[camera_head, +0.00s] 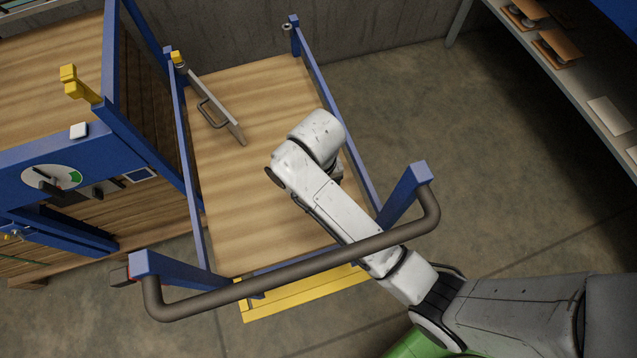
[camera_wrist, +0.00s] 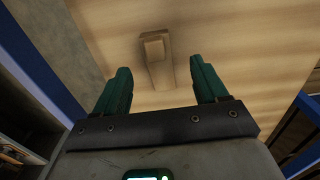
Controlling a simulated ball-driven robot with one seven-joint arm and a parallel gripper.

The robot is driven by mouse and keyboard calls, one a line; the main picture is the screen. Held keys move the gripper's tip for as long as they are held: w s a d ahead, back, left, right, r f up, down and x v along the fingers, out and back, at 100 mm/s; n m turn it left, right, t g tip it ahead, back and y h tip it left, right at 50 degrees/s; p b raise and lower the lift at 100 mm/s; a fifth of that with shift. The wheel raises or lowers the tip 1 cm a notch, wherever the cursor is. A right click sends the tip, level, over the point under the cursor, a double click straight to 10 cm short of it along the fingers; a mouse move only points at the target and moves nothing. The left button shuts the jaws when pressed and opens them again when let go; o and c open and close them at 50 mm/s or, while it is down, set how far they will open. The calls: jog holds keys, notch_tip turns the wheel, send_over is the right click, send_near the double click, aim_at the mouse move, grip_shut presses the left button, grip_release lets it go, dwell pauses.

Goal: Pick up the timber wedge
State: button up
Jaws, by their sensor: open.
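The timber wedge (camera_wrist: 157,58) is a small light-brown block lying on the wooden deck of the cart in the wrist view. It lies beyond my fingertips, roughly in line with the gap between them. My gripper (camera_wrist: 161,82) has two dark green fingers spread wide, with nothing between them touching either finger. In the head view my white arm reaches over the cart deck (camera_head: 235,215) and hides the wedge and my gripper.
A grey plate with a handle (camera_head: 213,108) stands on the deck at the back left. A blue-framed wooden crate (camera_head: 60,150) is on the left; a shelf (camera_head: 570,75) is at right.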

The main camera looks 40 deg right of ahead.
jog(key=f, duration=0.5)
jog(key=shift+s+d+f+b, duration=0.15)
jog(key=shift+s+f+b, duration=0.05)
jog(key=shift+f+b, duration=0.15)
jog(key=shift+r, duration=0.1)
jog(key=c, duration=1.2)
